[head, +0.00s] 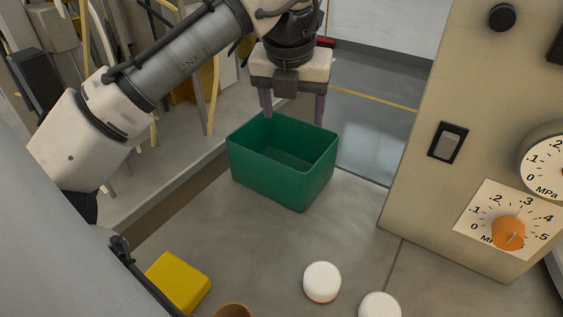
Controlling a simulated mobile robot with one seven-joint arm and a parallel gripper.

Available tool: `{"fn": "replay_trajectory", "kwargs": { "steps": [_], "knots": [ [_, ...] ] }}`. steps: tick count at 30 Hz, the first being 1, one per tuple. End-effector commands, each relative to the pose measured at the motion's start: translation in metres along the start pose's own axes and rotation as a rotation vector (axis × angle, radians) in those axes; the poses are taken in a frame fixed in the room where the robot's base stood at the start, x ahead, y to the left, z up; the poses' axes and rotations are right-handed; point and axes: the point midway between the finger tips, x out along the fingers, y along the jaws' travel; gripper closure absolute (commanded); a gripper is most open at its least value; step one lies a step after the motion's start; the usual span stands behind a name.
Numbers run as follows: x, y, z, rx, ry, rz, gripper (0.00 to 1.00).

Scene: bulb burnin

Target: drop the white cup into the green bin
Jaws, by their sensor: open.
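The green bin (268,178) stands on the grey work surface in the middle of the head view, its open top facing up. The inside that shows is empty; the lowest part is hidden by its near walls. My gripper (292,108) is open, pointing down above the far rim of the bin, with nothing between its fingers. One white round object (322,277) with an orange lower edge stands on the surface nearer the camera. A second white round object (380,306) is beside it, cut by the bottom edge. I cannot tell which is the white cup.
A yellow block (178,282) lies at the lower left, with a brown-orange round object (234,311) partly cut off beside it. A beige panel (430,85) with gauge, switch and orange knob (508,233) rises at right. The surface between bin and white objects is clear.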

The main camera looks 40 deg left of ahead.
Motion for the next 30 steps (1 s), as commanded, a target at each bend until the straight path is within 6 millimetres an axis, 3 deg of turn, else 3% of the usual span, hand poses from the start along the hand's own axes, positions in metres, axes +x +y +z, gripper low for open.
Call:
{"fn": "replay_trajectory", "kwargs": {
  "steps": [5, 12, 18, 30],
  "knots": [
    [-0.030, -0.001, 0.001, 0.000, -0.003, -0.004, 0.32],
    [-0.088, 0.000, 0.001, -0.001, -0.003, 0.002, 0.32],
    [-0.121, 0.001, 0.001, -0.002, -0.001, 0.002, 0.32],
    [-0.133, 0.000, 0.000, -0.001, -0.001, -0.001, 0.32]
  ]
}}
